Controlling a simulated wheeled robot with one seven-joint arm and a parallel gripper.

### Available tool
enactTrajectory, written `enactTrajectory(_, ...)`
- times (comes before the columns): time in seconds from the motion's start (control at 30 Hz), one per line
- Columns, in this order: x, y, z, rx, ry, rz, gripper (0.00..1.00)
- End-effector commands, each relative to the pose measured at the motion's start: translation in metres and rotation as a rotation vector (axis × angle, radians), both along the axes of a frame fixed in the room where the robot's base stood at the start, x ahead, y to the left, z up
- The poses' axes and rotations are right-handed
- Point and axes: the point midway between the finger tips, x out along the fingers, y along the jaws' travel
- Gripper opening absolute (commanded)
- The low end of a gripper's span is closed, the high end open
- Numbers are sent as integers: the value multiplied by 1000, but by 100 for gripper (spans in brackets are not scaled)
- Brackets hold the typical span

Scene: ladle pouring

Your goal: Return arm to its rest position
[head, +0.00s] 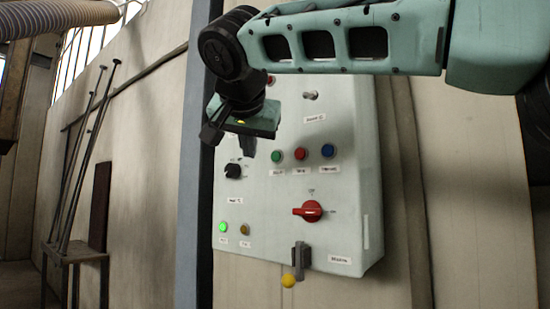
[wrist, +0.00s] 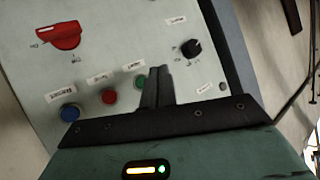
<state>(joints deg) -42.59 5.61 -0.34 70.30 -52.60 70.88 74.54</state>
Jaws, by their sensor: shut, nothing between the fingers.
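My gripper (head: 248,152) hangs below the end of my green arm, in front of the upper left part of a pale control panel (head: 340,160). In the wrist view my gripper (wrist: 160,72) shows its dark fingers together, with nothing between them. The fingertips overlap the panel face near the green button (wrist: 141,82) in that view. Whether they touch the panel cannot be told, but I see nothing held.
The panel carries a red rotary switch (head: 311,211), a black knob (head: 233,171), a blue button (head: 328,151), a lit green lamp (head: 223,228) and a yellow-tipped lever (head: 289,280). Rods (head: 84,160) lean on the wall at left, by a small table (head: 75,255).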

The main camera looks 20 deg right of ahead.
Motion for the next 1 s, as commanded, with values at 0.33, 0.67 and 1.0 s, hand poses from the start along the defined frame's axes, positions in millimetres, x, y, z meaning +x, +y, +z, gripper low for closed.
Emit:
enactTrajectory(0.33,0,0,0,0,0,0,0)
enactTrajectory(0.67,-1,3,-13,-20,34,28,0)
enactTrajectory(1.0,-63,35,-205,-244,507,481,0)
